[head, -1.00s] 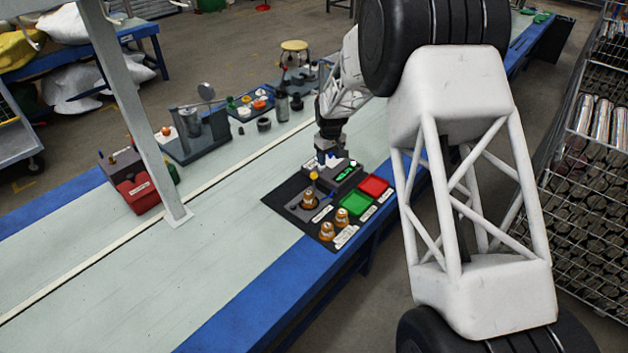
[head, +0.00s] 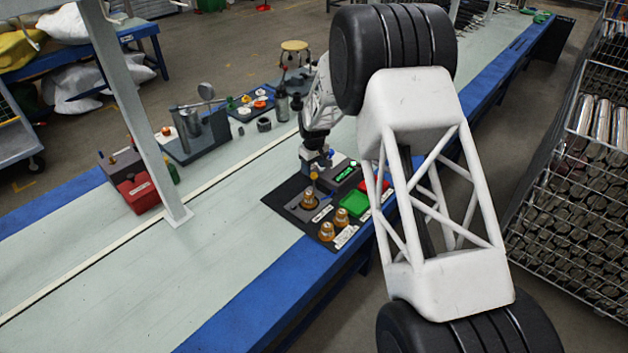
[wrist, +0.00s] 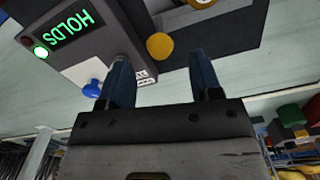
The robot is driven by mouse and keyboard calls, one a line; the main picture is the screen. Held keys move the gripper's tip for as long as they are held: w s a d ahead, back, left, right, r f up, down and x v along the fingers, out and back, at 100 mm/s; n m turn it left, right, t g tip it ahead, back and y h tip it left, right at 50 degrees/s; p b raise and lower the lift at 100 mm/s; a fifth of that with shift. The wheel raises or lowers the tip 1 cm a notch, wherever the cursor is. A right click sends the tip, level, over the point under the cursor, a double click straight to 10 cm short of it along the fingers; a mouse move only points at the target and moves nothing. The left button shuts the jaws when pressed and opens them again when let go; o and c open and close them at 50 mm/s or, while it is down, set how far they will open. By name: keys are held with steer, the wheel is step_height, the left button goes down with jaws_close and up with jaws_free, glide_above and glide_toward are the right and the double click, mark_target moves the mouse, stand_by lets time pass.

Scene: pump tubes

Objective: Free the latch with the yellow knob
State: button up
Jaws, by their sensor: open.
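The yellow knob (wrist: 160,46) is a round disc in the wrist view, just beyond and between my fingertips. In the head view it is a small yellow spot (head: 314,177) beside the grey box. My gripper (wrist: 158,62) is open, with a dark blue finger on either side of the knob in the picture and clear gaps to it. The grey box (wrist: 125,25) carries a green display reading HOLDS (wrist: 75,32) and a lit green lamp (wrist: 40,52). A blue knob (wrist: 92,89) shows left of the left finger. The latch itself is not clear to see.
The box stands on a black mat (head: 285,196) with several brass-coloured parts (head: 341,217) and a green tray (head: 354,203). A red tray (head: 378,185) is partly behind my arm.

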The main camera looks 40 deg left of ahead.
mark_target(314, 175)
steer(key=shift+f, duration=3.5)
steer(key=shift+c, duration=0.3)
jaws_close()
